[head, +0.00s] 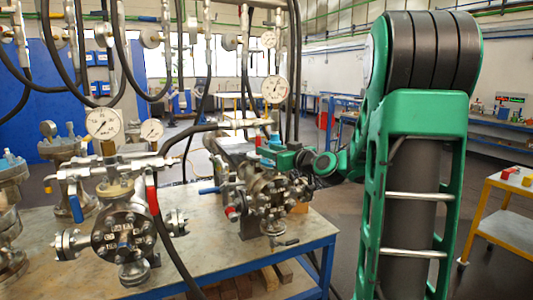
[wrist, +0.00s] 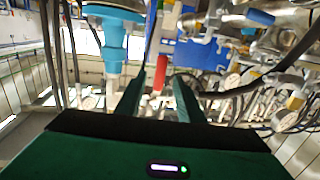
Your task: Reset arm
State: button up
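My green arm (head: 420,150) stands large at the right of the head view and reaches left to the middle vessel. My gripper is at its end, beside the upper part of the flanged vessel (head: 265,195); its fingertips are hard to make out there. In the wrist view my gripper (wrist: 160,77) has two dark green fingers standing apart, with no object visibly held. A red handle (wrist: 159,78) shows in the gap between them, seemingly beyond. A blue fitting (wrist: 114,45) is left of the fingers. Another flanged vessel (head: 125,235) with a red lever stands on the left of the table.
The metal table (head: 210,262) has a blue frame. Black hoses and pressure gauges (head: 274,88) hang above it. More vessels (head: 68,175) stand at the far left. A yellow cart (head: 503,220) is at the right edge. Floor shows between my arm and the cart.

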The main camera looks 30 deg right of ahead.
jog(key=s+a+f+g, duration=0.65)
jog(key=s+f, duration=0.35)
jog(key=f, duration=0.2)
jog(key=s+f+m+g, duration=0.2)
jog(key=s+g, duration=0.1)
jog(key=s, duration=0.7)
jog(key=s+a+f+m+g, duration=0.1)
jog(key=s+g, duration=0.3)
jog(key=s, duration=0.5)
jog(key=s+a+f+m+g, duration=0.1)
jog(key=s+f+m+g, duration=0.3)
jog(key=s, duration=0.6)
jog(key=shift+s+a, duration=0.2)
jog(key=shift+s, duration=0.15)
jog(key=shift+w+f+h, duration=0.25)
jog(key=shift+w+h, duration=0.05)
jog(key=shift+w, duration=0.35)
